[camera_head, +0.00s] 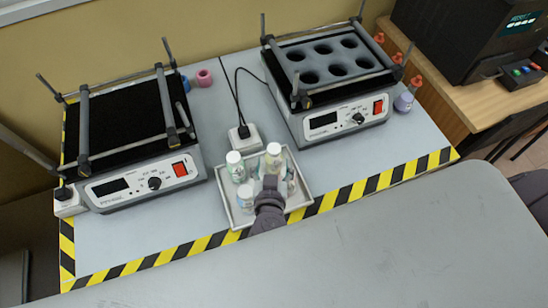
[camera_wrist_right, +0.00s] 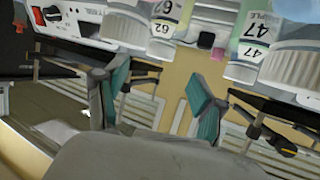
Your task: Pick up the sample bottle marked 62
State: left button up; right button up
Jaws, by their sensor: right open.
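A bottle marked 62 (camera_wrist_right: 160,30) shows upside down at the top of the right wrist view, just beyond the space between the fingers. My right gripper (camera_wrist_right: 158,78) is open, with its teal pads apart and nothing between them. In the head view my right gripper (camera_head: 270,188) is over the front part of a grey tray (camera_head: 227,207) and hides some of the bottles there. The labels are too small to read in the head view, so I cannot tell which bottle there is 62. My left gripper is not in view.
A bottle marked 47 (camera_wrist_right: 250,45) is to the right in the wrist view. White-capped bottles (camera_head: 234,158) crowd the tray. A hotplate device (camera_head: 140,180) stands left, and a block heater with holes (camera_head: 335,122) stands right. Table is clear left of the tray.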

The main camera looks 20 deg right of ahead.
aim_at(274, 150)
jog(key=shift+w+d+f, duration=0.2)
jog(key=shift+w+d, duration=0.05)
jog(key=shift+w, duration=0.3)
jog(key=x, duration=0.5)
jog(key=shift+w+d+f, duration=0.1)
jog(key=shift+w+f, duration=0.1)
jog(key=shift+w, duration=0.35)
jog(key=shift+s, duration=0.1)
jog(key=shift+c, duration=0.7)
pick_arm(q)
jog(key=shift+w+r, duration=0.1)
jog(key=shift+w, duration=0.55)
pick_arm(e)
grip_shut()
